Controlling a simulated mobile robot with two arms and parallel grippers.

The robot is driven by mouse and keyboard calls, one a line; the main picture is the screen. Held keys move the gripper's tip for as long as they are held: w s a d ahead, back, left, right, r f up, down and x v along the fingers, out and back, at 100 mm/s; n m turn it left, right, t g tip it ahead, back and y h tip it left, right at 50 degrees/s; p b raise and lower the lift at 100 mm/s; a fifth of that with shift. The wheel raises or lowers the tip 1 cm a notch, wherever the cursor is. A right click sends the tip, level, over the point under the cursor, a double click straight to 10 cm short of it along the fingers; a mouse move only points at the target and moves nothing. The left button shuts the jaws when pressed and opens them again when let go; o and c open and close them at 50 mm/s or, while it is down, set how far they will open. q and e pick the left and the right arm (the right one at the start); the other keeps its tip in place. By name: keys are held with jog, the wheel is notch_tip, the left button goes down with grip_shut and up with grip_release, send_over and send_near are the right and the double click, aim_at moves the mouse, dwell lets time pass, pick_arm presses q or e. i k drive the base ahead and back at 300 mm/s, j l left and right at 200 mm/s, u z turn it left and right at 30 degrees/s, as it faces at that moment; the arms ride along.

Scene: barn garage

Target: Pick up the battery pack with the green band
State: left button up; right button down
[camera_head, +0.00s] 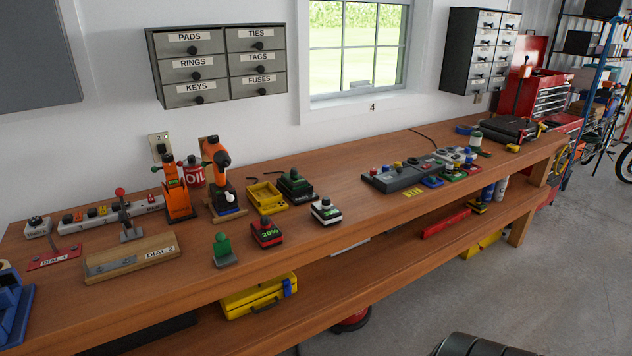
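A dark battery pack with a green band (294,186) sits on the wooden workbench (390,210), beside a yellow open tray (267,197). A pack with a white band (325,211) stands in front of it to the right. A pack with a red band (266,233), marked 20%, stands nearer the front edge. A green knob on a grey base (223,250) is left of the red-banded pack. Neither of my grippers shows in the head view.
Two orange tools (178,192) (215,160) and a red oil can (194,172) stand left of the packs. A grey control panel (408,176) lies to the right. The bench between the white-banded pack and the panel is mostly clear.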

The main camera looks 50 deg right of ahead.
aim_at(292, 180)
jog(key=z, duration=1.5)
jog(key=i+l, duration=0.1)
